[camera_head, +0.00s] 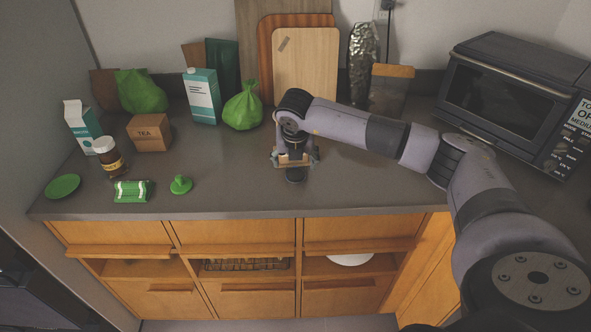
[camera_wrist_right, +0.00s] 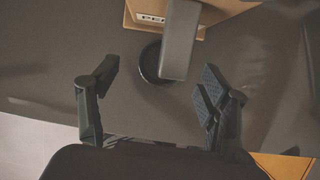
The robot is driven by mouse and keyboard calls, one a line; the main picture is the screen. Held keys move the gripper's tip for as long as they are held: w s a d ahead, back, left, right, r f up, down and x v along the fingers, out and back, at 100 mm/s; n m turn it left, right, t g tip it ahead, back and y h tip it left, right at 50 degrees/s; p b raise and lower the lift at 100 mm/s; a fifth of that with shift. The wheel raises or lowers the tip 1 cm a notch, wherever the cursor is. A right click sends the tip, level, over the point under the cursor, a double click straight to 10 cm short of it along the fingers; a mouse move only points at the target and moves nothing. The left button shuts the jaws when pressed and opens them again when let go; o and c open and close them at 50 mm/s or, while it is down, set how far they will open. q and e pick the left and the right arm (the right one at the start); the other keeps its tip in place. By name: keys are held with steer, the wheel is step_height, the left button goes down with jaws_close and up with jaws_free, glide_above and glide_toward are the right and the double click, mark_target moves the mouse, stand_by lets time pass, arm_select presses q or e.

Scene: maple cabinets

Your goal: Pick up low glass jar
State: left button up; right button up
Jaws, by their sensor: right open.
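My right gripper (camera_head: 295,164) points down over the counter's middle, its fingers apart. In the right wrist view the open fingers (camera_wrist_right: 155,88) have nothing between their tips. Just beyond them is a dark round thing (camera_wrist_right: 148,64), low on the counter, partly covered by a grey upright block (camera_wrist_right: 181,40). In the head view a dark round thing (camera_head: 294,177) shows just under the gripper, mostly hidden by it. I cannot tell whether it is the low glass jar. A brown jar with a white lid (camera_head: 108,154) stands at the left, far from the gripper. My left gripper is not in view.
A tan box (camera_wrist_right: 150,12) stands close beyond the dark round thing. A tea box (camera_head: 150,133), green packet (camera_head: 133,191) and green bag (camera_head: 243,107) are at the left. Cutting boards (camera_head: 306,66) lean behind; an oven (camera_head: 510,95) is at the right. The front counter edge is clear.

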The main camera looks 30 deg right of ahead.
mark_target(296, 167)
steer(key=p+x, duration=0.1)
steer(key=x, duration=0.2)
steer(key=shift+d+f+p, duration=0.25)
steer(key=shift+f+p, duration=0.05)
steer(key=shift+w+d+f, duration=0.1)
steer(key=shift+w+f, duration=0.05)
steer(key=shift+f, duration=0.3)
steer(key=c, duration=1.4)
steer(key=shift+r, duration=0.1)
